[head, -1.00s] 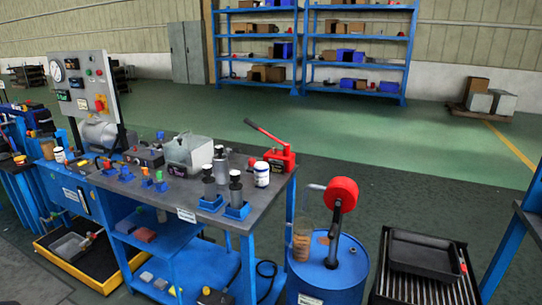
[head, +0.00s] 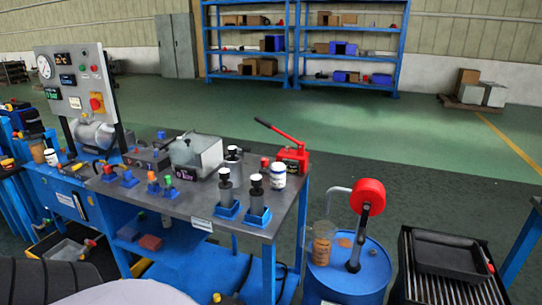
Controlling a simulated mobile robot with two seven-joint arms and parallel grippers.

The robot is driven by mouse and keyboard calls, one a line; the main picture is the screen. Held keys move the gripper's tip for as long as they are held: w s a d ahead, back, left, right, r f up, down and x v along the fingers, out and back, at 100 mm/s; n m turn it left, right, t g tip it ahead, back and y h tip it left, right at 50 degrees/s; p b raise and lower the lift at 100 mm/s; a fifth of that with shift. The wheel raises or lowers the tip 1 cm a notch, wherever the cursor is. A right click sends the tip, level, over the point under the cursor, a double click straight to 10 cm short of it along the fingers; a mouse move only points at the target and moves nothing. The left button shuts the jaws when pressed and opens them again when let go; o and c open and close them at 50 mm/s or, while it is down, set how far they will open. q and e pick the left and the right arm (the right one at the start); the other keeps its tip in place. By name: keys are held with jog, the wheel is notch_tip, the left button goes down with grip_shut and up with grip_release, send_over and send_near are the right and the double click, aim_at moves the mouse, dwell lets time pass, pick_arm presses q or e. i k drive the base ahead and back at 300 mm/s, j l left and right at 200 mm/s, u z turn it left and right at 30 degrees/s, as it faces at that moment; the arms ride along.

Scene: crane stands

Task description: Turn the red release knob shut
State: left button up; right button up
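A red hand pump (head: 293,160) with a long raised lever (head: 275,133) stands at the far right end of the grey bench top (head: 215,206). A small red part (head: 265,163) shows at the pump's left side; it may be the release knob, but it is too small to tell or to see whether it is open or shut. Neither of my grippers is in view. Only parts of my own body show along the bottom left edge.
Beside the pump stand a white jar (head: 279,176) and metal cylinders in blue holders (head: 257,217). A blue drum (head: 345,278) with a red-wheeled crank pump (head: 368,196) and a jug (head: 322,243) stands right of the bench.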

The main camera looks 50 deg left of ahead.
aim_at(264, 161)
jog(key=k+j+z, duration=0.15)
jog(key=j, duration=0.2)
jog(key=j+z, duration=0.1)
jog(key=j, duration=0.3)
jog(key=k+j, duration=0.15)
jog(key=j, duration=0.2)
jog(key=k+j, duration=0.1)
jog(key=j, duration=0.3)
jog(key=k+j+z, duration=0.1)
jog(key=j, duration=0.25)
jog(key=k+j, duration=0.15)
jog(key=j, duration=0.2)
